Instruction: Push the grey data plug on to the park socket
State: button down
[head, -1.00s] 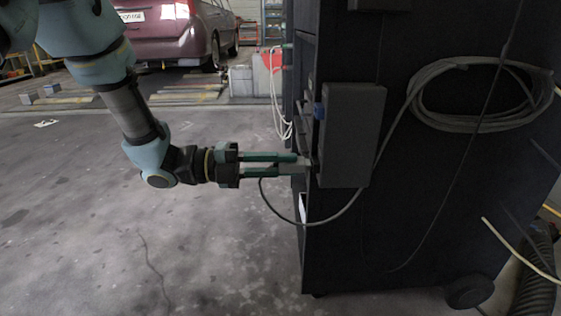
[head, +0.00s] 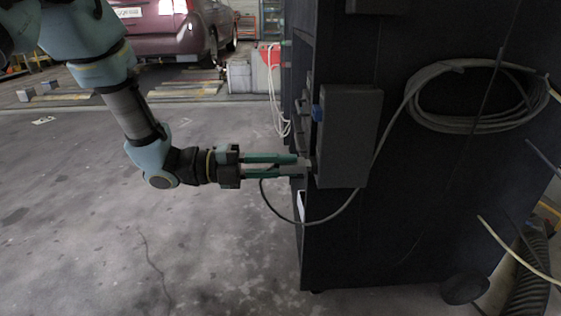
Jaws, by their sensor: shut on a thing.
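My gripper (head: 300,165) has green fingers and reaches right to the left edge of a dark box on the cabinet. It is shut on the grey data plug (head: 305,170), of which only a small part shows between and just beyond the fingertips. A grey cable (head: 336,214) hangs in a loop below the gripper and rises along the cabinet side. The park socket is not clearly visible; the dark box (head: 348,135) stands right by the fingertips. I cannot tell whether the plug touches a socket.
The black cabinet (head: 420,230) fills the right side, with a coiled grey cable (head: 480,125) on it. A blue part (head: 317,112) sits at the box's left edge. White cables (head: 274,100) hang behind. Open floor (head: 100,240) lies to the left. A maroon car (head: 165,35) stands at the back.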

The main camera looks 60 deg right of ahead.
jog(key=shift+s+d+p, duration=0.25)
jog(key=shift+s+p, duration=0.05)
jog(key=shift+p, duration=0.15)
jog(key=c, duration=0.7)
grip_release()
jog(key=p+v, duration=0.4)
jog(key=v, duration=0.6)
jog(key=w+a+r+m+t+y+p, duration=0.1)
jog(key=w+a+m+t+y, duration=0.2)
jog(key=w+a+m+t, duration=0.75)
jog(key=w+a+m+y, duration=0.1)
jog(key=a+m+y, duration=0.4)
jog(key=a, duration=1.3)
jog(key=w+a+r+m+t+y+p, duration=0.15)
jog(key=w+a+m+t, duration=0.4)
jog(key=a+m, duration=0.65)
jog(key=shift+n+y, duration=0.45)
jog(key=shift+n, duration=0.1)
jog(key=a+r+p, duration=0.1)
jog(key=r+p, duration=1.1)
jog(key=a+r+p, duration=0.1)
jog(key=r+p, duration=1.2)
jog(key=a+r+p, duration=0.1)
jog(key=r+p, duration=1.1)
jog(key=shift+w+r+p, duration=0.15)
jog(key=shift+w+p, duration=0.1)
jog(key=shift+p, duration=0.15)
